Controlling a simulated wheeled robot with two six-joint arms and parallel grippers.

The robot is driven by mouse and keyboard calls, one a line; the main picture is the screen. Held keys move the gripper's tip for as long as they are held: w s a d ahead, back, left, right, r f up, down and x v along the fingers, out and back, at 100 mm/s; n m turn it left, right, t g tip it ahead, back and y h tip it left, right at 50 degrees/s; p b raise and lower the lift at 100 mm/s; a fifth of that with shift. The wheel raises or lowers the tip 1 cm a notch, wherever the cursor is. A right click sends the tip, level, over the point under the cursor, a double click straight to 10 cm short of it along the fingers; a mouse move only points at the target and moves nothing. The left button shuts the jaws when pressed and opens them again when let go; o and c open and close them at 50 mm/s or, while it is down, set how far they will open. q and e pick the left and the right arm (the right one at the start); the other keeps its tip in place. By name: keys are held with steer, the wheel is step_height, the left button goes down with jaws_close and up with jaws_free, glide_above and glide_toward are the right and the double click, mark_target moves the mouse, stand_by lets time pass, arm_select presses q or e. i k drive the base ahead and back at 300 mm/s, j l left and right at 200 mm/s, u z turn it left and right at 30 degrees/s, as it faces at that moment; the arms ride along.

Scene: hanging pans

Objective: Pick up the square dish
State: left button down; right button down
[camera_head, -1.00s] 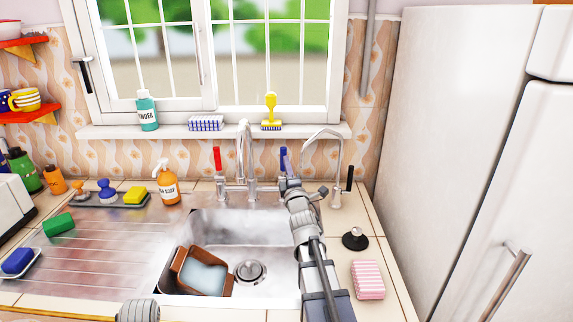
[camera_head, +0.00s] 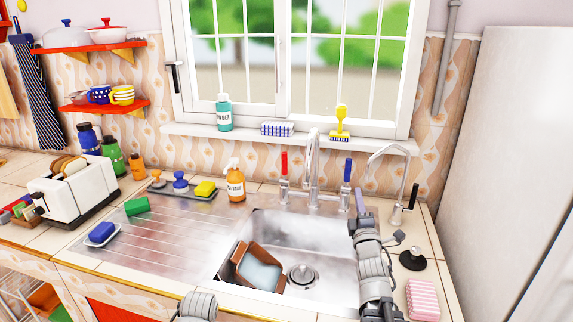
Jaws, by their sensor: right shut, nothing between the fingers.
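The square dish (camera_head: 243,262) is brown with a pale blue-grey inside. It sits tilted in the left part of the steel sink (camera_head: 330,235), left of the drain. My right gripper (camera_head: 362,203) is over the right side of the sink, near the blue-handled tap. It is shut and empty, apart from the dish. Part of my left arm (camera_head: 197,305) shows at the bottom edge, in front of the counter. The left gripper itself is out of view.
The tall tap (camera_head: 313,165) and a second tap (camera_head: 392,150) stand behind the sink. A black plunger-like stopper (camera_head: 412,259) and a pink striped sponge (camera_head: 423,299) lie right of it. The ridged drainboard (camera_head: 165,245) on the left is mostly clear. A soap bottle (camera_head: 236,184) stands behind.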

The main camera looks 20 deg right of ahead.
mark_target(255, 267)
steer(key=k+j, duration=0.85)
